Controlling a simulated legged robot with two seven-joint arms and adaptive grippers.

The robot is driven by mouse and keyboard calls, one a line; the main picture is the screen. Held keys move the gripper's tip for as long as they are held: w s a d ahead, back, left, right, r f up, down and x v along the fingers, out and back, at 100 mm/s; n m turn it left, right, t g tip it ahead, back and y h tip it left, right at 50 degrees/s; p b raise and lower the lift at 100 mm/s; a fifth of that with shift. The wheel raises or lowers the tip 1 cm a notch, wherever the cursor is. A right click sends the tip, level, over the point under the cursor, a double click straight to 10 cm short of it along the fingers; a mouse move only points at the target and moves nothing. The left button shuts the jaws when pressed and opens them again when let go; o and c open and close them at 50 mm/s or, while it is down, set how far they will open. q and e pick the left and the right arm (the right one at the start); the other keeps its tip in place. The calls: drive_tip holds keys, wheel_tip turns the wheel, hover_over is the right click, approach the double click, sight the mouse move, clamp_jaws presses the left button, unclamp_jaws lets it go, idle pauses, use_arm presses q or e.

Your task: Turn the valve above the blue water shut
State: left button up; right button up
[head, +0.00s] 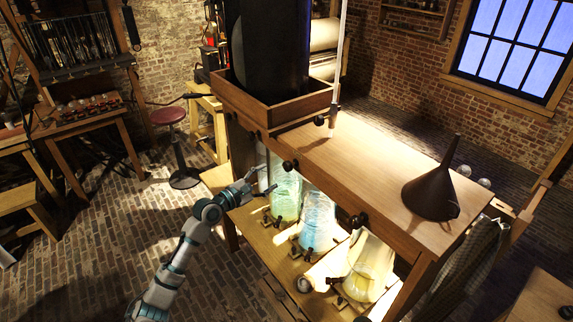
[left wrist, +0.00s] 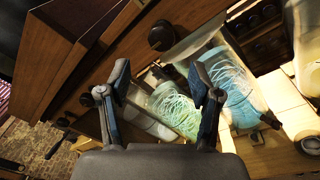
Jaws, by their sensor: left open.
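The blue water jar (head: 318,222) stands under the wooden bench, between the green jar (head: 285,197) and the yellow jar (head: 362,280). Dark round knobs sit along the bench's front edge: one (head: 290,166) near the green and blue jars, another (head: 358,220) farther right. Which one belongs to the blue water is not certain. My left gripper (head: 263,181) is open and empty, just left of the nearer knob and close to the green jar. In the left wrist view, a dark knob (left wrist: 163,35) shows beyond the parted fingers (left wrist: 160,82), with the blue jar (left wrist: 238,95) to the right.
A dark funnel (head: 433,190) stands on the bench top (head: 365,175). A wooden tray (head: 272,108) holds a tall black cylinder at the bench's left end. Small taps stick out by the jars on the lower shelf (head: 262,238). Brick floor (head: 110,230) is open to the left.

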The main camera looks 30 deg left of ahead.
sight(285, 168)
use_arm(q)
drive_tip(key=x, duration=0.6)
drive_tip(key=p+x, duration=0.1)
drive_tip(key=x, duration=0.2)
drive_tip(key=shift+d+r, duration=0.15)
drive_tip(key=shift+d, duration=0.25)
drive_tip(key=shift+a, duration=0.15)
drive_tip(key=shift+a, duration=0.1)
drive_tip(key=c, duration=1.2)
